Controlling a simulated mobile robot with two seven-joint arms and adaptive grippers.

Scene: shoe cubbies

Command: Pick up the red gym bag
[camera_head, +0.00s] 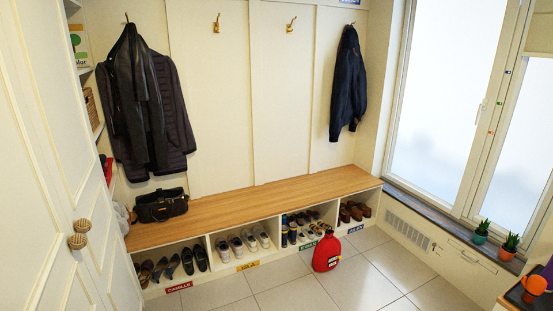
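Neither of my grippers is in view.
The wooden bench (255,205) has cubbies with several pairs of shoes. A black handbag (161,205) sits on its left end. A white door (60,170) fills the left side. Potted plants (481,232) stand at the right. The floor (270,291) in front is clear.

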